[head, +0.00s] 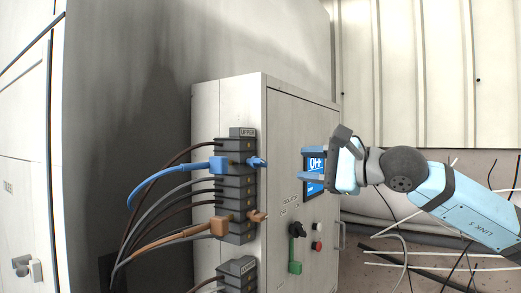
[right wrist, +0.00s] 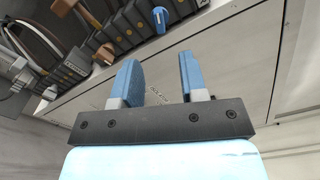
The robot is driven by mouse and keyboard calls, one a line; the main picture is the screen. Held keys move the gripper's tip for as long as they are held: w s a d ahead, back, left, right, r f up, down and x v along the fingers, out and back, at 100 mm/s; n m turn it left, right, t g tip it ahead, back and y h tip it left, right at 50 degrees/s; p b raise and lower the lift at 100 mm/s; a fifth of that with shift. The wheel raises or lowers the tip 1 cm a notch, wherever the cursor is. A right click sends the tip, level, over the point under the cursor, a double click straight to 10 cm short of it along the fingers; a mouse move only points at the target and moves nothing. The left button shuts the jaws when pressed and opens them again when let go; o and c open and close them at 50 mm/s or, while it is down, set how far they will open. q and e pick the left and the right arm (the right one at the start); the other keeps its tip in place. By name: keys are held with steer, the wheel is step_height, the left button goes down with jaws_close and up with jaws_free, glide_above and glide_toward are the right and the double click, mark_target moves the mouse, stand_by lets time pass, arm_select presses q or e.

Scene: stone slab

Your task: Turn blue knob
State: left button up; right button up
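A small blue knob (head: 258,162) sticks out from the right side of a stack of dark modules on the grey cabinet. It also shows in the right wrist view (right wrist: 160,19), past the fingers at the top. My right gripper (head: 303,163) is in front of the cabinet door, to the right of the knob and apart from it. Its two blue fingers are spread with nothing between them, as the right wrist view (right wrist: 159,66) also shows. The fingers partly cover a blue screen (head: 315,188) on the door. My left gripper is not in view.
A blue plug (head: 219,164) with a cable sits left of the knob. An orange plug (head: 219,227) and orange knob (head: 258,216) are lower on the stack. The door bears a black rotary switch (head: 297,230), green tag (head: 295,267) and red button (head: 316,246).

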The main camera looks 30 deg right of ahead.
mark_target(264, 163)
steer(key=p+x, duration=0.6)
steer(key=x, duration=0.5)
steer(key=shift+s+r, duration=0.1)
steer(key=shift+r, duration=0.05)
steer(key=shift+w+a, duration=0.15)
steer(key=shift+w, duration=0.1)
steer(key=shift+c, duration=0.2)
steer(key=c, duration=0.6)
